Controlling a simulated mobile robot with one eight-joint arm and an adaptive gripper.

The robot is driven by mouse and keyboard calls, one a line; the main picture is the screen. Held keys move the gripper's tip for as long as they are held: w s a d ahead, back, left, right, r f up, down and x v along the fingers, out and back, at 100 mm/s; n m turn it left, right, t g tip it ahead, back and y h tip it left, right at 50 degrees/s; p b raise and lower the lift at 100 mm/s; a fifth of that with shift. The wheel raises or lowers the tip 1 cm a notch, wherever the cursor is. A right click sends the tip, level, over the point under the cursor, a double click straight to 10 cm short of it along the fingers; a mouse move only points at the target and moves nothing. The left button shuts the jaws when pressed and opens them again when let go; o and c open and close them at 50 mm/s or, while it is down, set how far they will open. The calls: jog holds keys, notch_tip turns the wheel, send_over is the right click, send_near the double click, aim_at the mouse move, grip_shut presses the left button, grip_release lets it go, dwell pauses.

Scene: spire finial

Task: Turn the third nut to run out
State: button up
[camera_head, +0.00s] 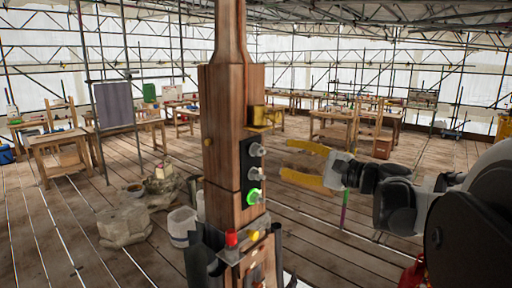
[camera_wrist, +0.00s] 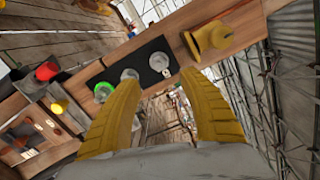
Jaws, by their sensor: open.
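A black plate (camera_head: 246,170) is on the side of the wooden post (camera_head: 220,130) and bears three grey nuts in a column. They are the top nut (camera_head: 257,149), the middle nut (camera_head: 256,173) and the bottom nut (camera_head: 253,196), which has a bright green ring around it. My gripper (camera_head: 285,158) is open and empty, to the right of the plate and apart from it. In the wrist view my yellow fingers (camera_wrist: 160,77) point at the plate. The top nut (camera_wrist: 158,62) shows in the gap between their tips, and the middle nut (camera_wrist: 129,76) is by the left fingertip.
A brass fitting (camera_head: 264,115) juts from the post above the plate. A red cap (camera_head: 231,239) and a yellow knob (camera_head: 254,235) sit below. A white bucket (camera_head: 182,226) and a stone block (camera_head: 124,222) stand left on the plank floor. Workbenches stand farther back.

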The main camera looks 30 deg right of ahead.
aim_at(260, 151)
jog(key=w+a+m, duration=0.1)
jog(key=w+m, duration=0.1)
jog(key=w, duration=0.1)
jog(key=w+a+m+p, duration=0.1)
jog(key=w+a+m, duration=0.1)
jog(key=w+m, duration=0.1)
jog(key=w+a+m+p, duration=0.1)
jog(key=w+m, duration=0.1)
jog(key=w, duration=0.1)
jog(key=shift+w+a+m+h, duration=0.15)
jog(key=shift+w+m+h, duration=0.15)
jog(key=shift+m+h, duration=0.1)
grip_shut()
